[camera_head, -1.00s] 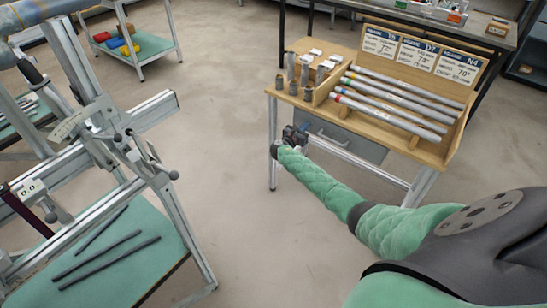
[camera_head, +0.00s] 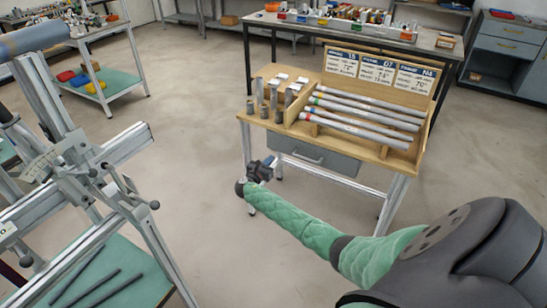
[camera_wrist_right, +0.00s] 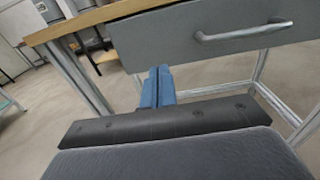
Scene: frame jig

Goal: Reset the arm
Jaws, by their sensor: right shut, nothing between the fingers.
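My right arm comes in from the lower right of the head view in a green padded sleeve. Its gripper (camera_head: 262,168) is in front of the wooden-topped workbench (camera_head: 245,117), below the top and left of the grey drawer (camera_head: 315,157). In the right wrist view the blue fingers (camera_wrist_right: 158,87) are together with nothing between them. The drawer front (camera_wrist_right: 200,38) and its handle (camera_wrist_right: 243,31) are just beyond them, and the drawer looks shut. My left gripper is not in view.
The bench holds several tubes (camera_head: 365,112) on a rack, grey cylinders and three label cards (camera_head: 380,70). A metal frame jig (camera_head: 90,170) stands at the left, with dark rods (camera_head: 110,288) on its green shelf. Open floor (camera_head: 190,120) lies between jig and bench.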

